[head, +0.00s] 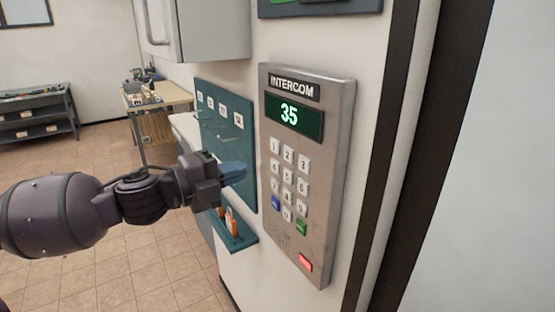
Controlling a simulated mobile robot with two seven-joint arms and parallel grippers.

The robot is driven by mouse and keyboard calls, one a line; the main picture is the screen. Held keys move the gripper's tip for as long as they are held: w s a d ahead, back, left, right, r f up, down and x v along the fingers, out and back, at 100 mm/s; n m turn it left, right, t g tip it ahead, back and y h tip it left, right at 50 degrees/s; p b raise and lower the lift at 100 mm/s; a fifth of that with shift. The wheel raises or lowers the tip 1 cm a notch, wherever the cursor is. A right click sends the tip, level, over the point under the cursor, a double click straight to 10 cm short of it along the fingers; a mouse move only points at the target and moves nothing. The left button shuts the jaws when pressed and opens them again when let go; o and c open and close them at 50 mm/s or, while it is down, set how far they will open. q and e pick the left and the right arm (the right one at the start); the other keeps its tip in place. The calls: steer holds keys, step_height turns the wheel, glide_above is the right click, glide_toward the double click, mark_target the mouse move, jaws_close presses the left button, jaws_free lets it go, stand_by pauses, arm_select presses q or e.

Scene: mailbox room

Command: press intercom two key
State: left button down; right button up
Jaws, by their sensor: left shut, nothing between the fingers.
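The intercom (335,175) is a grey metal panel on the white wall, right of the middle in the head view. Its green display (295,117) reads 35. Below is a keypad of white keys, with the two key (288,154) in the middle of the top row. A blue key (276,203), a green key (301,228) and a lit red button (306,263) sit lower down. My left gripper (243,171) is shut and empty, just left of the keypad, pointing towards it. It appears apart from the keys. My right gripper is not in view.
A teal board (213,115) with hooks hangs left of the intercom, behind my left gripper, with a small shelf (240,246) below it. A grey cabinet (215,30) is above. A dark door frame (400,150) stands to the right. A workbench (160,100) is further back.

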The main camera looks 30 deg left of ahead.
mark_target(287, 153)
arm_select(q)
steer(key=shift+p+x, duration=0.35)
steer(key=shift+x, duration=4.4)
steer(key=shift+p, duration=0.3)
steer(key=shift+w+d+r+p, duration=0.15)
steer(key=shift+w+p, duration=0.2)
steer(key=shift+w, duration=0.1)
steer(key=shift+r, duration=0.15)
